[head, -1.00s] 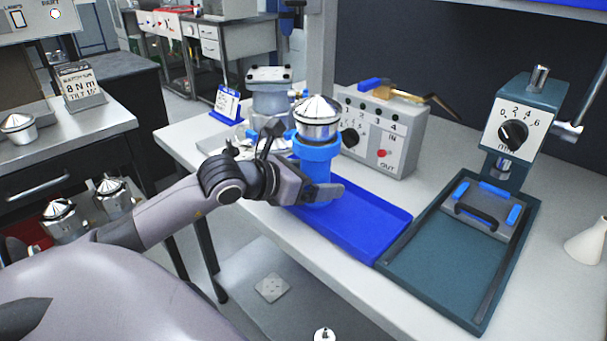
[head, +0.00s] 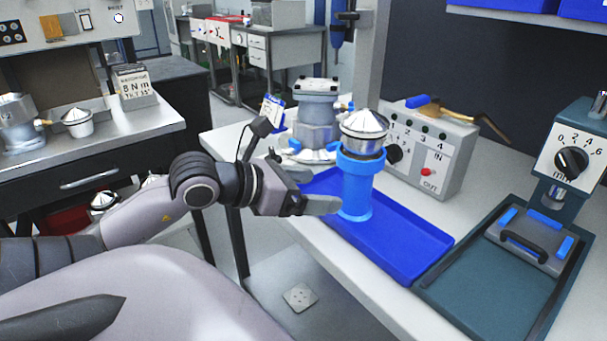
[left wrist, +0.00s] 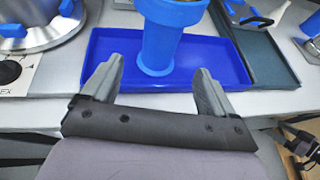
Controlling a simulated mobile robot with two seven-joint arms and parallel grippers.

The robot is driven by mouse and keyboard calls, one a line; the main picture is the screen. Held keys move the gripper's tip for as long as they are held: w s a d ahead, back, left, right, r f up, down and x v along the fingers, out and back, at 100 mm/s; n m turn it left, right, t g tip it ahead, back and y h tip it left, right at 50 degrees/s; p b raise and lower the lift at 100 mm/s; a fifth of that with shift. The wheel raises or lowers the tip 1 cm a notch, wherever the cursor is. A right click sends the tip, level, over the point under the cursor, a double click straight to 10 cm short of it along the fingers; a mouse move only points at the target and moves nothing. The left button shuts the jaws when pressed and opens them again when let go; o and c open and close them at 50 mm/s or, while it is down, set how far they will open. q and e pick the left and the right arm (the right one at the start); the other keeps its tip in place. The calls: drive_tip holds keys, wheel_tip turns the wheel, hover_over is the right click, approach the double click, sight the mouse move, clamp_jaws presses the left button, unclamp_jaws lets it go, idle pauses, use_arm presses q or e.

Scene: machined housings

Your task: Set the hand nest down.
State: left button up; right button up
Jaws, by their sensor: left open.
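The hand nest (head: 357,190) is a blue upright cylinder with a wider collar and a foot. A metal housing with a cone-shaped top (head: 363,128) sits in it. The nest stands upright in a shallow blue tray (head: 415,240) on the bench. My left gripper (head: 314,190) is open and empty, just left of the nest. In the left wrist view the blue nest (left wrist: 160,50) stands beyond the two spread fingertips (left wrist: 160,68), apart from them.
Behind the nest are a grey control box (head: 440,155) and a metal housing on a round base (head: 316,125). Right of the tray is a teal press (head: 565,165) with a handled plate (head: 528,245). The tray's front right part is clear.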

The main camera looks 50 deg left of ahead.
use_arm(q)
drive_tip(key=shift+v, duration=0.8)
drive_tip(key=shift+s, duration=0.1)
